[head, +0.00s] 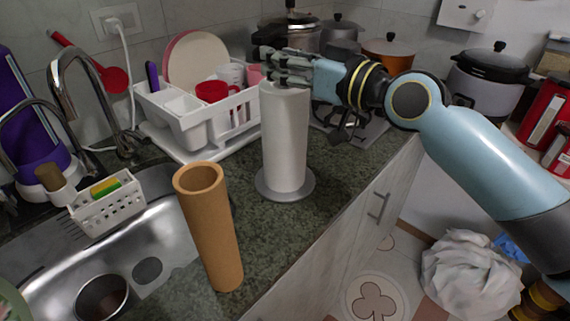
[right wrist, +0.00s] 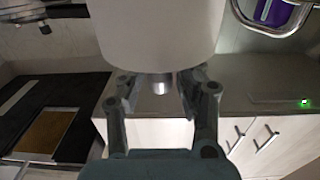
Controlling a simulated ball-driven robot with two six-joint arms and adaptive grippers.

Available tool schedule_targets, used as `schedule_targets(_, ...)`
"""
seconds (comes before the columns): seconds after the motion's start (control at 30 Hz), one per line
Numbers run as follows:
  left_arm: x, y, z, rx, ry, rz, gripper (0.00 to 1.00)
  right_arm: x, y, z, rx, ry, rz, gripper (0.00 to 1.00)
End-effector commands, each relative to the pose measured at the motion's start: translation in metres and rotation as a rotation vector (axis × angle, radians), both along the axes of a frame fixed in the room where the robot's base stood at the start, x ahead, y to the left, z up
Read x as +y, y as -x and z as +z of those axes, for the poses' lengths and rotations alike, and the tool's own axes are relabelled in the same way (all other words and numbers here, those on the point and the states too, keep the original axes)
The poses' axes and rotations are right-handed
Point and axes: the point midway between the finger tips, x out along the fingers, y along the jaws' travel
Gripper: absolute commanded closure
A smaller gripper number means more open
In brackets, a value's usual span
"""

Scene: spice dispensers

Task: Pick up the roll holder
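The roll holder stands upright on the counter in the head view, with a white paper roll (head: 284,140) on a round grey metal base (head: 285,190). My right gripper (head: 280,67) is at the top of the roll, reaching in from the right. In the right wrist view, the white roll (right wrist: 155,30) fills the upper middle. A short metal tip of the holder (right wrist: 156,84) shows between the two spread fingers (right wrist: 157,95), with small gaps on both sides. The right gripper looks open around it. My left gripper is not in view.
A tall brown cylinder (head: 210,225) stands front left of the roll holder. A white dish rack (head: 195,130) with cups and plates is behind left. The sink (head: 150,245) is at left. Pots (head: 388,53) stand behind. The counter's front edge runs close on the right.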

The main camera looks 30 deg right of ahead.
Motion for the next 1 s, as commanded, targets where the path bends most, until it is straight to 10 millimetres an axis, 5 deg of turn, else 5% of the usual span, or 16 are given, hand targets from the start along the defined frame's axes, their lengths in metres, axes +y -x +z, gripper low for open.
schedule_targets(0.23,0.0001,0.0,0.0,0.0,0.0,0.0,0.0,-0.0001,0.0002,-0.0001,0.0,0.0,0.0,1.0)
schedule_targets(1.0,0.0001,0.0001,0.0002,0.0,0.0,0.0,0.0,0.0001,0.0001,0.0017,-0.003,0.0,0.0,1.0)
